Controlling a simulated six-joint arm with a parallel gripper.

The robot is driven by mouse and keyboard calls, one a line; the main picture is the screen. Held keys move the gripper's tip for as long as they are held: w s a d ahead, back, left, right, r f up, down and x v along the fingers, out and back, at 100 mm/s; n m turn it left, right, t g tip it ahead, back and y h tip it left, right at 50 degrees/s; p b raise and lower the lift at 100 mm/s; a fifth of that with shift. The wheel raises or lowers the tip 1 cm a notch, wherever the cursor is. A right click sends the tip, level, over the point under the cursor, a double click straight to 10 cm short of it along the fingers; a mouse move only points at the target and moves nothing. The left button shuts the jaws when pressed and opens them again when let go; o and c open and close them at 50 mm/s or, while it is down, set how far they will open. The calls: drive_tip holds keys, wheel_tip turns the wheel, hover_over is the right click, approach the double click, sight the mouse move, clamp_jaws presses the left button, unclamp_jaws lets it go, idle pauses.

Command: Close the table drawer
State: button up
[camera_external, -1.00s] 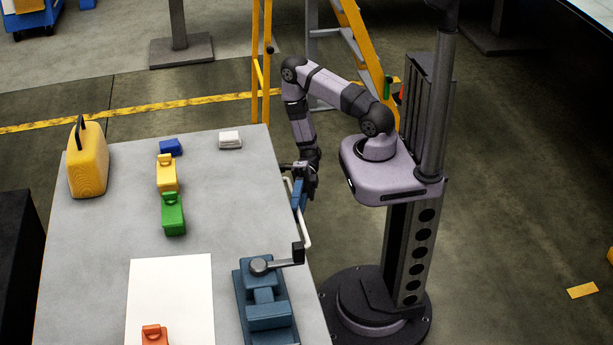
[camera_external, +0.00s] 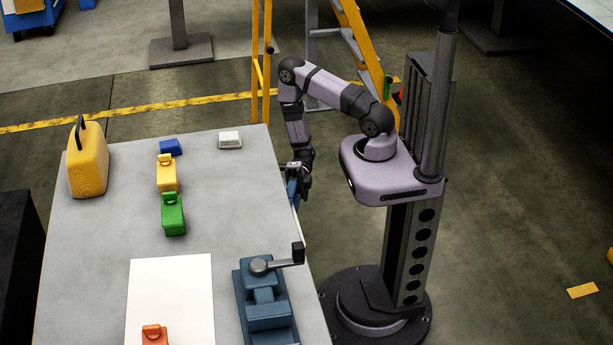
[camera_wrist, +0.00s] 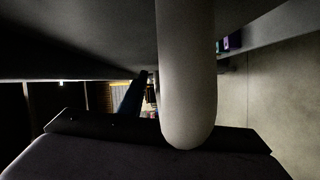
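The grey table (camera_external: 110,215) has its drawer at the right edge, beside my arm. Only a narrow strip of the drawer shows: a blue part (camera_external: 292,189) and a pale handle bar (camera_external: 297,218) close along the table edge. My gripper (camera_external: 297,173) is at the far end of the drawer, against or very near its front; contact is not clear. In the wrist view, a thick pale rounded bar (camera_wrist: 187,80), probably the handle, stands close to the camera. My fingertips are not clearly visible, and the drawer's inside is hidden.
A blue vise (camera_external: 266,305) with a dark crank handle stands at the table's near right. Yellow, green, blue and orange blocks, a white sheet (camera_external: 172,290) and a yellow canister (camera_external: 88,162) are on the table. The floor right of the edge is clear up to my base.

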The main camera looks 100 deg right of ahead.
drive_tip(key=shift+d, duration=0.1)
drive_tip(key=v, duration=0.7)
drive_tip(key=shift+b, duration=0.4)
drive_tip(key=shift+s, duration=0.1)
